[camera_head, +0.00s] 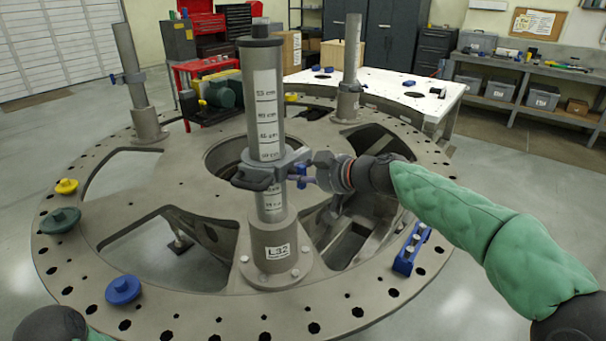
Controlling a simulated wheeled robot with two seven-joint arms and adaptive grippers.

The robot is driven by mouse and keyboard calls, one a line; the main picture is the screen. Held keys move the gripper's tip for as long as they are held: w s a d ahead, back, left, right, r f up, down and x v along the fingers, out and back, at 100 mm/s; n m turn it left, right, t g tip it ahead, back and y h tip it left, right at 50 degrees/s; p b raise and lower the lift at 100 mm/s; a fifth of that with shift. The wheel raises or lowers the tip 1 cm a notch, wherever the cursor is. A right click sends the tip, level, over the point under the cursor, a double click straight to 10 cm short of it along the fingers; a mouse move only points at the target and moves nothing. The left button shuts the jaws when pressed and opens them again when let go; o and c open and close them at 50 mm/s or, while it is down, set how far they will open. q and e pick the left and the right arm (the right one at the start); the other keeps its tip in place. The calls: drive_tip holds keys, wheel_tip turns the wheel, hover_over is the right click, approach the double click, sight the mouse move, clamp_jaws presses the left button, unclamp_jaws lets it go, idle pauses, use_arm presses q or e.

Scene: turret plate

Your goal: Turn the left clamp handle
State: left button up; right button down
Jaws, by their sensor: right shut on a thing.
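A grey post (270,215) marked with a centimetre scale and an L32 label stands upright on the turret plate (190,290). A small blue clamp handle (301,183) is at the clamp's right side. My right gripper (308,172) reaches it from the right and is shut on it, though the fingers partly hide the contact.
Blue (122,290), green (60,220) and yellow (66,187) knobs sit on the plate's left rim. A blue block (411,248) stands on the right rim. Large openings cut the plate. A third post (350,60) stands behind, near a white table (425,95).

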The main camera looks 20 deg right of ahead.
drive_tip(key=m+y+b, duration=0.1)
drive_tip(key=m+g+b, duration=0.1)
drive_tip(key=shift+w+d+f+m+y+b, duration=0.1)
drive_tip(key=shift+f+m+y+b, duration=0.2)
drive_tip(key=shift+y+b, duration=0.1)
drive_tip(key=m+y+b, duration=0.1)
drive_tip(key=m+y, duration=0.1)
drive_tip(key=m, duration=0.1)
drive_tip(key=m+y+b, duration=0.2)
drive_tip(key=m, duration=0.1)
drive_tip(key=shift+f+m+g, duration=0.15)
drive_tip(key=shift+m+g, duration=0.15)
drive_tip(key=m+y+b, duration=0.1)
drive_tip(key=m, duration=0.3)
drive_tip(key=shift+y, duration=0.4)
drive_tip(key=shift+m, duration=0.3)
drive_tip(key=c, duration=1)
unclamp_jaws()
drive_tip(key=shift+f, duration=0.1)
